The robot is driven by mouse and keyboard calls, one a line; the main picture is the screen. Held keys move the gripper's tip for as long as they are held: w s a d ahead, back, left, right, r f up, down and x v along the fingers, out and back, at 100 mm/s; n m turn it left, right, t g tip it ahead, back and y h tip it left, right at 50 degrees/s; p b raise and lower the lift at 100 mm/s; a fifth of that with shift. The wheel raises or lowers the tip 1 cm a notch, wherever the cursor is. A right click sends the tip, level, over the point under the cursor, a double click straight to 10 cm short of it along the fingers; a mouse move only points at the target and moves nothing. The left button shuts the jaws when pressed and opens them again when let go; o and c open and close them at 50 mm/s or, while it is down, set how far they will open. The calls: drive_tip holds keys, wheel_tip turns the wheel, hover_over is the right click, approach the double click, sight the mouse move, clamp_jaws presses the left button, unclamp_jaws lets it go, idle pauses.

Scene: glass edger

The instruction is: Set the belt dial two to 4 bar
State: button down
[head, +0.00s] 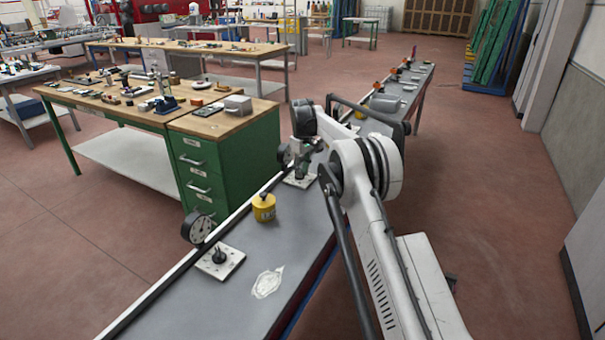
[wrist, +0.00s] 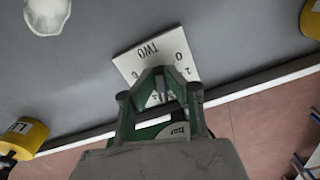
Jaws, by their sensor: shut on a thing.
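My gripper (wrist: 158,80) is over the middle of the plate and shut on the dial's knob, which the fingers hide. The gripper (head: 303,168) is small and partly covered in the head view. A round gauge (head: 284,155) stands at the belt's left edge beside this plate. I cannot read the knob's setting or the gauge.
A nearer dial plate (head: 220,261) with a black knob and a gauge (head: 197,228) is on the same belt. A yellow labelled pot (head: 264,208) stands between the two dials. A white patch (head: 267,282) lies nearby. A green drawer bench (head: 226,158) stands close on the left.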

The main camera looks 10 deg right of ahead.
drive_tip(key=shift+s+a+m+b, duration=0.15)
drive_tip(key=shift+m+b, duration=0.4)
drive_tip(key=shift+m, duration=1.75)
drive_tip(key=shift+a, duration=0.1)
drive_tip(key=c, duration=1.8)
unclamp_jaws()
drive_tip(key=shift+r, duration=0.1)
wheel_tip(320, 180, up, 12)
drive_tip(key=shift+f, duration=0.1)
